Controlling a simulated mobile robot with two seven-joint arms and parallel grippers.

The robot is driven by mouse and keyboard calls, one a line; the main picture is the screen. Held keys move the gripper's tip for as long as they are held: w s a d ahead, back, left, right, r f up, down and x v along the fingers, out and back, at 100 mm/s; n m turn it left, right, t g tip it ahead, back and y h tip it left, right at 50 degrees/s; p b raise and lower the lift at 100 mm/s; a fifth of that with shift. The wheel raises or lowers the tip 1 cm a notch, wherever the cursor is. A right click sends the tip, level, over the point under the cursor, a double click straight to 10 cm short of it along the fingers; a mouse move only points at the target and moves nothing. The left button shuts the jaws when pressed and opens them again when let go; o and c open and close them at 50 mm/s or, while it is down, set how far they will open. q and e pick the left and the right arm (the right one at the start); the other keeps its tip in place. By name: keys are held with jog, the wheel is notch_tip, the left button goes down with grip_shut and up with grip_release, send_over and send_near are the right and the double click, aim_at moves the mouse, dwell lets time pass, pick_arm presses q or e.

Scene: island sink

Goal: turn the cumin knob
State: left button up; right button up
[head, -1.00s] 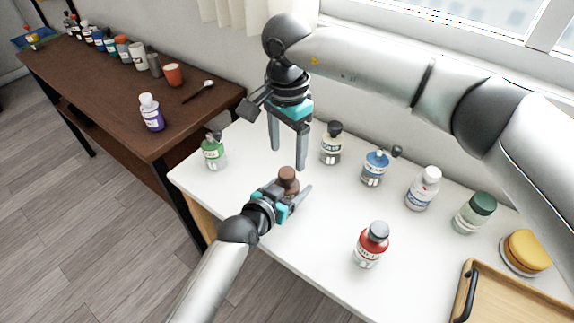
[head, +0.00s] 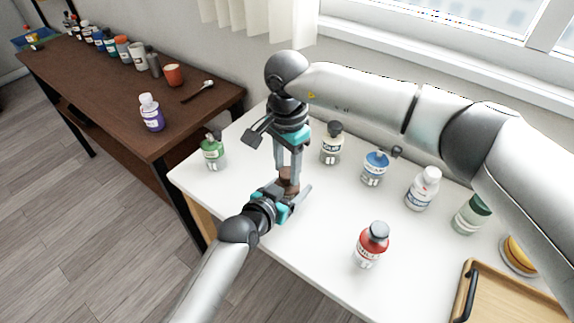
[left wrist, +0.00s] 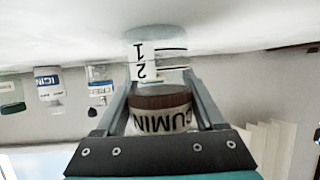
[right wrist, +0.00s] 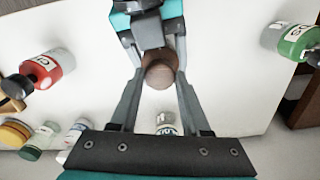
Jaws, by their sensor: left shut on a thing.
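The cumin jar (head: 288,186) stands upright on the white table, with a brown top. In the left wrist view, which is upside down, its CUMIN label (left wrist: 162,121) and a clear section marked 1 and 2 (left wrist: 160,58) show. My left gripper (head: 299,196) comes in low from the front and is shut on the jar. My right gripper (head: 288,176) points straight down over the jar. In the right wrist view its fingers are open on both sides of the round brown knob (right wrist: 160,75); contact cannot be made out.
A green bottle (head: 212,152) stands left of the jar. A grey-topped bottle (head: 332,147), a blue bottle (head: 374,168) and a white bottle (head: 421,190) stand to the right. A red bottle (head: 371,246) is nearer the front, beside a wooden tray (head: 515,288).

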grip_shut()
jog(key=shift+m, duration=0.4)
jog(key=m, duration=0.3)
jog(key=shift+m, duration=0.4)
jog(key=m, duration=1)
jog(key=shift+m, duration=0.4)
jog(key=m, duration=0.6)
jog(key=shift+m, duration=0.3)
